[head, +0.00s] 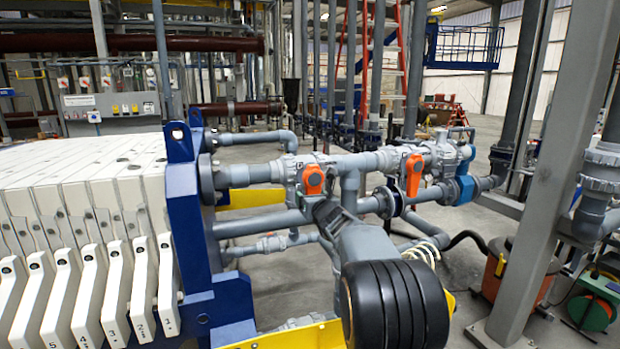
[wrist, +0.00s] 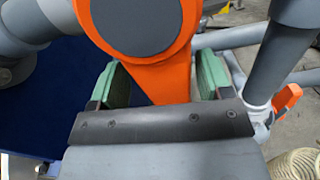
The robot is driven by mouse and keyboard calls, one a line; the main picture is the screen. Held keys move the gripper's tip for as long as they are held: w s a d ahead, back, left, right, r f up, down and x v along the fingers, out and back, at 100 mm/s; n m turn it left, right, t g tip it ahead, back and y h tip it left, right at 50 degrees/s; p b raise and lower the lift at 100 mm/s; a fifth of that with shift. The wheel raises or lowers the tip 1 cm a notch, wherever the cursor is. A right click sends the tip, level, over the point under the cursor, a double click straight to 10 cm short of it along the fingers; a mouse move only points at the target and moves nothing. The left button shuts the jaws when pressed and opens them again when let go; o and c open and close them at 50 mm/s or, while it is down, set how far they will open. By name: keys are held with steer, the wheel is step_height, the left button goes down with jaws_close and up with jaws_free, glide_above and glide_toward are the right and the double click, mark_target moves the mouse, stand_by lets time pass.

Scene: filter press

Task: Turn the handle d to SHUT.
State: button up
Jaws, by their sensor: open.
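Two orange valve handles show in the head view: a left one (head: 313,178) on the grey pipe beside the blue press frame, and a right one (head: 414,174) further along the line. No letter is readable on either, so I cannot tell by marking which is d. My gripper (head: 320,206) is just below the left handle. In the wrist view, an orange handle (wrist: 172,83) has its tapered lever between the green pads of my open gripper (wrist: 161,80). Gaps show on both sides of the lever. Its tip is hidden behind the dark gripper edge. Another orange handle (wrist: 286,98) shows at the right.
Grey pipes (head: 260,222) run around and below the handles. The blue press frame (head: 188,215) and white plates (head: 90,190) stand at left. A grey steel column (head: 550,170) and an orange vacuum (head: 497,272) are at right.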

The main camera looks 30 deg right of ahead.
steer(key=s+b, duration=0.2)
steer(key=s, duration=0.5)
steer(key=shift+a, duration=0.4)
steer(key=shift+r, duration=0.1)
